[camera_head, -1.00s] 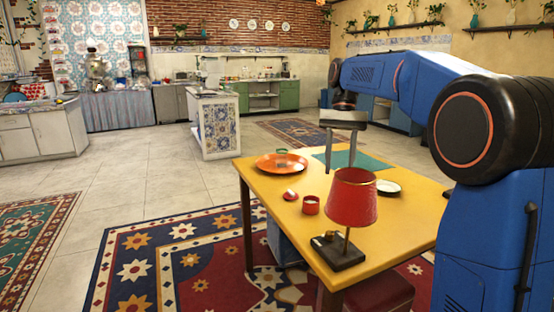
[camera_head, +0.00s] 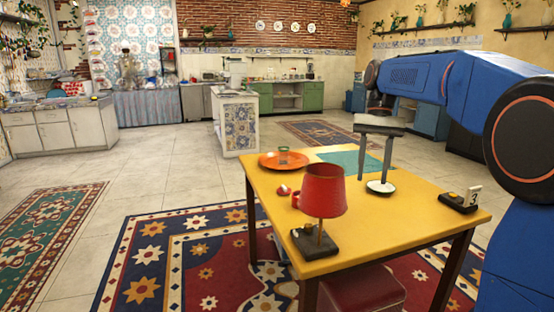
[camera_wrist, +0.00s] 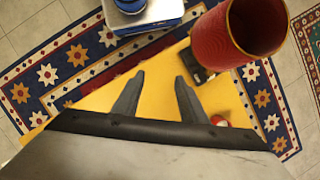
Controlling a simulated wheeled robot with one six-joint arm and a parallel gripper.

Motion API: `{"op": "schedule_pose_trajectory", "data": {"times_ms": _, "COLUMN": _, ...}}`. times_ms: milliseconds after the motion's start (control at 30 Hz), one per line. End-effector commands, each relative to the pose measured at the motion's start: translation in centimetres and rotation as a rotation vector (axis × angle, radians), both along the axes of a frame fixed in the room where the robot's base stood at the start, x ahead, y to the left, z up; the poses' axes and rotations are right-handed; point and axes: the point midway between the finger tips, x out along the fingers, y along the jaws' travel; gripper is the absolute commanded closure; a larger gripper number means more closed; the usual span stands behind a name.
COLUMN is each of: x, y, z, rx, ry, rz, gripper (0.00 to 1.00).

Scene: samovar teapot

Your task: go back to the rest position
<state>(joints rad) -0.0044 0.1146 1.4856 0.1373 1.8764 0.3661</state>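My gripper (camera_head: 374,173) hangs over the right part of the yellow table (camera_head: 420,215), fingers pointing down. In the head view its fingers stand apart with nothing between them, in front of or above a small white plate (camera_head: 386,188). In the wrist view the two fingers (camera_wrist: 158,80) are also apart and empty, with the yellow table top below. My arm reaches in from the right side of the head view.
A red-shaded lamp (camera_head: 324,190) stands at the table's near edge. Open tiled floor (camera_head: 150,170) lies left.

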Motion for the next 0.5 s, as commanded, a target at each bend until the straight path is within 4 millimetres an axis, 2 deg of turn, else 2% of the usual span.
{"op": "schedule_pose_trajectory", "data": {"times_ms": 333, "x": -3.4, "y": -0.3, "z": -0.5, "rx": -0.004, "ry": -0.079, "rz": 0.023, "gripper": 0.61}}
{"op": "schedule_pose_trajectory", "data": {"times_ms": 500, "x": -6.3, "y": -0.5, "z": -1.3, "rx": -0.008, "ry": -0.149, "rz": 0.044, "gripper": 0.61}}
